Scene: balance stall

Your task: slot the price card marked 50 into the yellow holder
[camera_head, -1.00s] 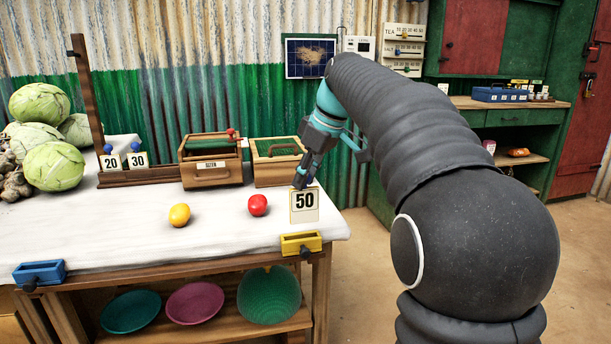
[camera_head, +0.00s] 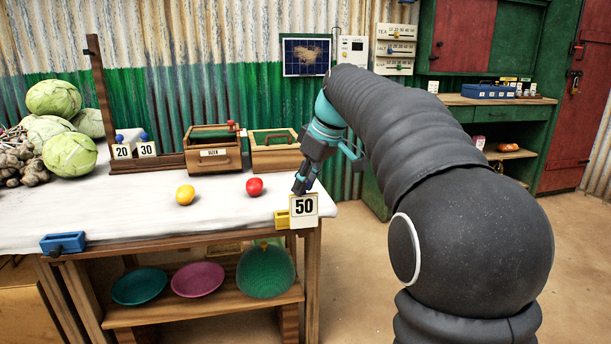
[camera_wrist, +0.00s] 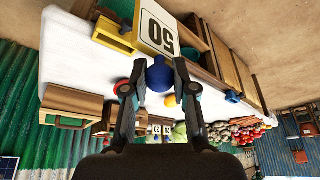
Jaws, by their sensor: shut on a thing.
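The price card marked 50 (camera_head: 304,206) is upright at the table's front right corner, and it also shows in the wrist view (camera_wrist: 158,30). My gripper (camera_head: 301,187) is shut on the card's blue knob (camera_wrist: 160,74), with a finger on each side of it. The yellow holder (camera_head: 283,219) is on the table's front edge, and its end shows in the wrist view (camera_wrist: 112,36). In the head view the card overlaps the right part of the holder. I cannot tell whether the card's lower edge is in the slot or in front of it.
A blue holder (camera_head: 63,243) is on the front edge at left. Yellow (camera_head: 185,194) and red (camera_head: 254,187) balls lie on the white tabletop (camera_head: 130,212). Cards 20 (camera_head: 121,152) and 30 (camera_head: 146,149) stand in a wooden rack. Wooden boxes (camera_head: 213,151) stand behind.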

